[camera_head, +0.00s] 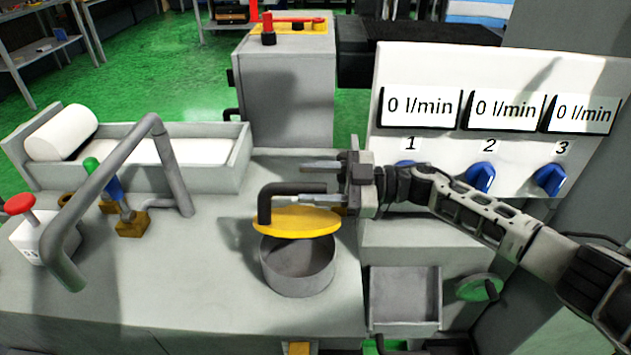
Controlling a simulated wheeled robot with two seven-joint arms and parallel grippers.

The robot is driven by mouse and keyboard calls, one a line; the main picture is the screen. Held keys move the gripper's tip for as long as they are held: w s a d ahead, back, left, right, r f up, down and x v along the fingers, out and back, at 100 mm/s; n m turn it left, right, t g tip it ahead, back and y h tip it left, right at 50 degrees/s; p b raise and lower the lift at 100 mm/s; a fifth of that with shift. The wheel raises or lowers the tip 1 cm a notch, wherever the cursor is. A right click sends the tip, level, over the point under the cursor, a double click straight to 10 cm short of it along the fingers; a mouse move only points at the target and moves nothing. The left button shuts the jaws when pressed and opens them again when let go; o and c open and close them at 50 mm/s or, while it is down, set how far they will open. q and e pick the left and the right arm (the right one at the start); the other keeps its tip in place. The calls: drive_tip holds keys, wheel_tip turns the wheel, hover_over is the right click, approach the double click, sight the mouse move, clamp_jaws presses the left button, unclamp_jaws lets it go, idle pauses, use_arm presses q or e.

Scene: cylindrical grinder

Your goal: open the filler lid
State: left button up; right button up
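The yellow filler lid (297,222), with a black bent handle (283,189), is raised above the round grey filler neck (298,272). Part of the neck's dark opening shows below the lid. My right gripper (311,183) reaches in from the right at the handle. Its two fingers are apart, one behind the handle and one at its near side. A gap shows between the far finger and the handle. Whether the near finger touches the handle is unclear. My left gripper is out of view.
A bent grey pipe (103,185) stands on the left of the machine top, near a red knob (19,204) and small valves. A white flow panel (440,140) with blue knobs (480,177) stands behind my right arm. The machine top left of the neck is clear.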

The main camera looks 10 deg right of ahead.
drive_tip(key=s+d+b, duration=0.2)
drive_tip(key=s+d, duration=0.1)
drive_tip(key=d, duration=1.2)
drive_tip(key=shift+d+b, duration=0.3)
drive_tip(key=shift+s, duration=0.1)
